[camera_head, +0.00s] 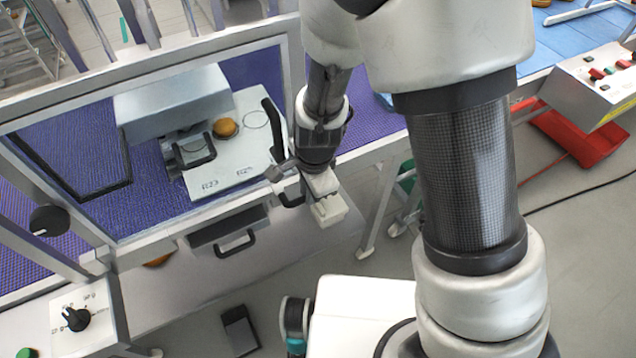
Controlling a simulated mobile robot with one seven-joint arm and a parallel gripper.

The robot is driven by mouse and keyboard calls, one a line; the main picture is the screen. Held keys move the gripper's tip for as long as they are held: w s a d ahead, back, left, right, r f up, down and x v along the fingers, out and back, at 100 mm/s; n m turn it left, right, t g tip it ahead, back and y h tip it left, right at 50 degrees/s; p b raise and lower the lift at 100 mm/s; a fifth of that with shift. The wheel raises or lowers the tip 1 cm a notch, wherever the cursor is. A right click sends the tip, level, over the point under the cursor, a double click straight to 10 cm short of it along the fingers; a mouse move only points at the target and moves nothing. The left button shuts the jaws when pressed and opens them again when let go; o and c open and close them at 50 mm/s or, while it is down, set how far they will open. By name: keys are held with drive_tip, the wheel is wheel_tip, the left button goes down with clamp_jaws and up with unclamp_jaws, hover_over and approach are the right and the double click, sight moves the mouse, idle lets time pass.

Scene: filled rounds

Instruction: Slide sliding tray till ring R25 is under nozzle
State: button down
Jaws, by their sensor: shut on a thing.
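The sliding tray (228,166) is a pale flat plate inside the framed enclosure, reaching out to the right from under a grey box-shaped housing (175,103). An orange-brown round piece (225,127) sits on it close to the housing. To its right is an empty ring outline (255,119). The nozzle is not visible. A black handle (271,118) stands at the tray's right end. My gripper (297,177) is at that end, shut on the handle and partly covering it.
A metal frame post (291,72) stands close to my arm. A drawer with a black handle (236,244) is below the tray. A knob panel (76,318) is at lower left, a button box (600,85) at right. Purple mat (358,132) is bare right of my gripper.

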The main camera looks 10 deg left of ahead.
drive_tip(key=shift+a, duration=0.1)
drive_tip(key=c, duration=1.7)
unclamp_jaws()
drive_tip(key=shift+r, duration=0.1)
drive_tip(key=s+r+p, duration=0.1)
drive_tip(key=r, duration=0.4)
drive_tip(key=d+r+p, duration=0.1)
drive_tip(key=r, duration=0.5)
drive_tip(key=s+r+p, duration=0.1)
drive_tip(key=r+p, duration=0.1)
drive_tip(key=r, duration=0.4)
drive_tip(key=shift+s+d, duration=0.35)
drive_tip(key=shift+d, duration=0.05)
drive_tip(key=shift+c, duration=0.2)
